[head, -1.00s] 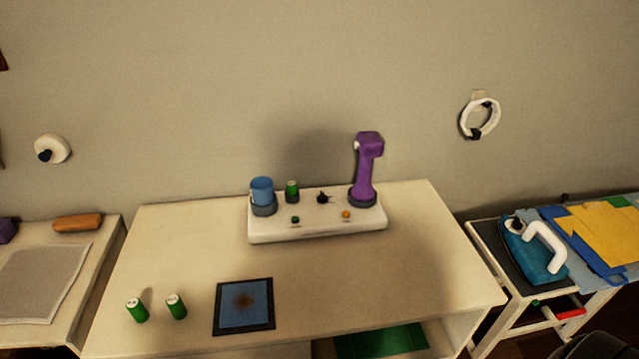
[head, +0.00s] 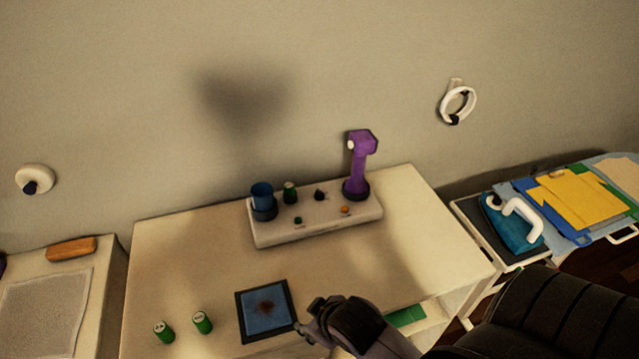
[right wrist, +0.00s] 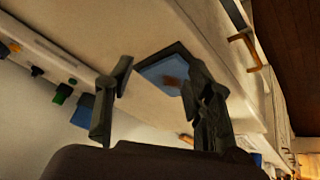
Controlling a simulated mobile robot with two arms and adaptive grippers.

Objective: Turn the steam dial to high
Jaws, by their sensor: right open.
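A white base unit (head: 275,233) stands at the back of the table and carries a small black dial (head: 319,195). A blue tank (head: 262,199), a green cylinder (head: 290,193) and a purple handheld steamer (head: 358,165) also sit on it. A green button (head: 298,220) and an orange button (head: 344,210) are on its front part. I cannot read the dial's setting. My right gripper (head: 309,318) is open and empty, at the table's front beside the framed blue cloth and apart from the base. In the right wrist view its fingers (right wrist: 160,70) are spread. My left gripper is not in view.
A dark-framed blue cloth with a brown stain (head: 266,310) lies near the front. Two green cylinders (head: 164,331) (head: 202,322) stand left of it. A blue iron (head: 513,228) and folded clothes (head: 575,200) lie at right. The table between cloth and base is clear.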

